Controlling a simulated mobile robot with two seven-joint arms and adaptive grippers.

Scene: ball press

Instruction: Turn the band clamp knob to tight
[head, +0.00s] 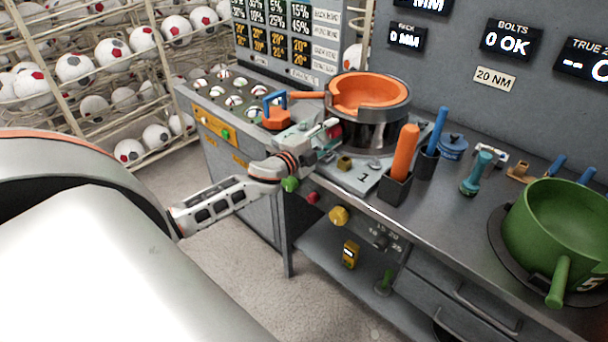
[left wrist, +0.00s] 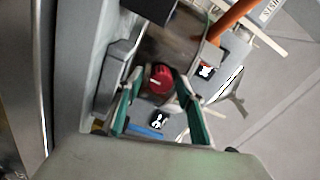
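The band clamp knob (left wrist: 160,78) is red with a pale mark and shows in the left wrist view, in front of the dark band (left wrist: 172,47). In the head view the band (head: 365,130) wraps the press pot under an orange ring (head: 368,92). My left gripper (head: 328,133) is at the band's left side. In the left wrist view its teal fingers (left wrist: 159,80) are apart, one on each side of the knob, with small gaps visible. I cannot tell whether the tips reach past the knob's face. The knob is mostly hidden in the head view. My right gripper is not in view.
An orange-handled tool (head: 404,150) stands in a dark holder right of the press, beside a blue-handled one (head: 437,130). A green pot (head: 560,235) sits at the right. A tray of small balls (head: 228,95) lies left. An orange handle (head: 305,95) sticks out above my gripper.

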